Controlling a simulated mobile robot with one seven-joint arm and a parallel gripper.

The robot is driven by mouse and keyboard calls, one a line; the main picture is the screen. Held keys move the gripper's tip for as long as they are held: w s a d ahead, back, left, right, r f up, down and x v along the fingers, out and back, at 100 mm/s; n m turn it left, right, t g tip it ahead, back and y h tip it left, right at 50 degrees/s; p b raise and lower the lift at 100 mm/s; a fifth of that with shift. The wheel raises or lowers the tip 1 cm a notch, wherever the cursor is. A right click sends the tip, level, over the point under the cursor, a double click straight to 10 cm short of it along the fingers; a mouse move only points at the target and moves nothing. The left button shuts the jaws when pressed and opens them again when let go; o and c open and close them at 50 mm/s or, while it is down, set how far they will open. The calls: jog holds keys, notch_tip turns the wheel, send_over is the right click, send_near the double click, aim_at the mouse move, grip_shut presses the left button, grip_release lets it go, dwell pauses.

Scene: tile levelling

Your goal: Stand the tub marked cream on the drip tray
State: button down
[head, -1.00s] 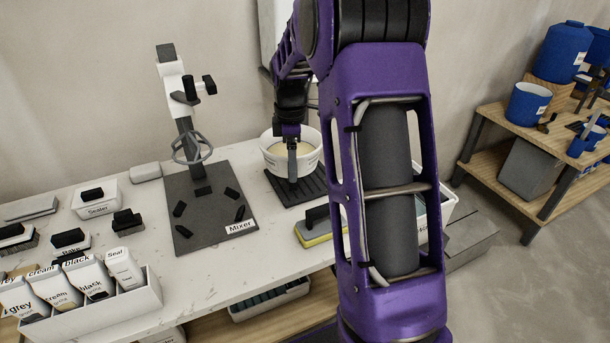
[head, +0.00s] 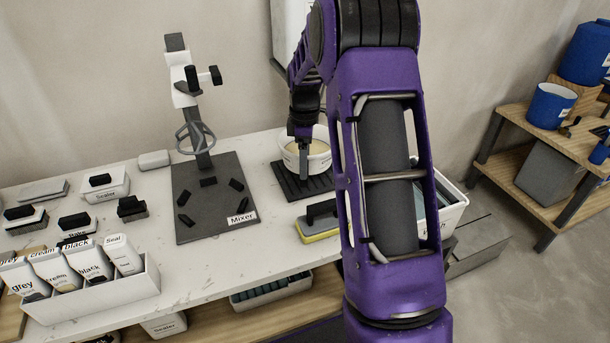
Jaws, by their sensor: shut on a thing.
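The white tub (head: 320,161) with cream-coloured contents is at the back of the worktop, partly behind my arm and gripper. Its marking is too small to read. My gripper (head: 303,176) points down at the tub's near left wall and is shut on it. The tub looks upright. The black ribbed drip tray (head: 287,181) lies on the worktop below the tub. I cannot tell whether the tub's base touches the tray, as my gripper hides part of that edge.
The mixer (head: 214,185) stands left of the tray on its dark base. A yellow-and-grey sponge float (head: 319,224) lies in front of the tray. A white bin (head: 451,212) is at the right end. A box of grout bags (head: 95,296) stands front left.

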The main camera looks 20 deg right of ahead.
jog(key=shift+f, duration=2.3)
grip_release()
jog(key=shift+f+b, duration=0.15)
jog(key=shift+b, duration=0.15)
notch_tip(320, 180, up, 12)
jog(key=shift+s+r+p, duration=0.1)
jog(key=shift+p, duration=0.65)
jog(key=shift+a, duration=0.1)
